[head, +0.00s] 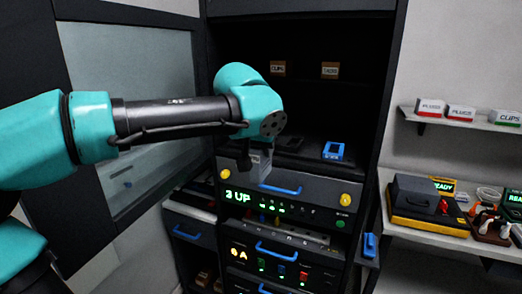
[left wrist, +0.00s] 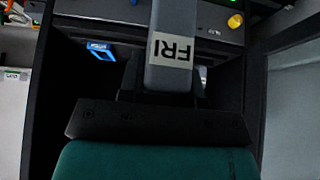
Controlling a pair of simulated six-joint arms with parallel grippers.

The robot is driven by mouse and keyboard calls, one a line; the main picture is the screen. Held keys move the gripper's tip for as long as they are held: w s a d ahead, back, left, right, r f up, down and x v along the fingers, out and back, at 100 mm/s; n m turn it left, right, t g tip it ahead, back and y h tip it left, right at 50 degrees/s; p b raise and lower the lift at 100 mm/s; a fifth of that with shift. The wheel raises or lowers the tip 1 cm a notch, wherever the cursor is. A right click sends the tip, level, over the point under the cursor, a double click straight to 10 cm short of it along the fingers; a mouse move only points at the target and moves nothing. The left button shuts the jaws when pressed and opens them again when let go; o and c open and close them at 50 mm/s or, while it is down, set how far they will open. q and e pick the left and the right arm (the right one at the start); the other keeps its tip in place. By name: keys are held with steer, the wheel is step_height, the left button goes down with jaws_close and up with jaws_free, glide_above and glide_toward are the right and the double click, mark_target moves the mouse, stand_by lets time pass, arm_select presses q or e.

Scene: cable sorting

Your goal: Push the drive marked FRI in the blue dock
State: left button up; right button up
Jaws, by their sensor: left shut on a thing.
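My left gripper (head: 247,158) is shut on a grey drive (head: 258,168), in front of the rack shelf. In the left wrist view the drive (left wrist: 174,18) rises from between the jaws (left wrist: 160,88), and its white label reads FRI upside down. The blue dock (head: 333,151) is on the shelf, to the right of the drive and apart from it. It also shows in the left wrist view (left wrist: 101,50), left of the drive. The dock's slot looks dark and empty. My right gripper is not in view.
A dark dock (head: 290,143) sits left of the blue one. Below the shelf is a panel (head: 283,203) with a blue handle, yellow knobs and green lights. A cabinet door (head: 140,110) stands open at left. A side shelf (head: 460,235) holds devices and plugs.

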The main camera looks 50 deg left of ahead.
arm_select(q)
steer(key=shift+r, duration=1.3)
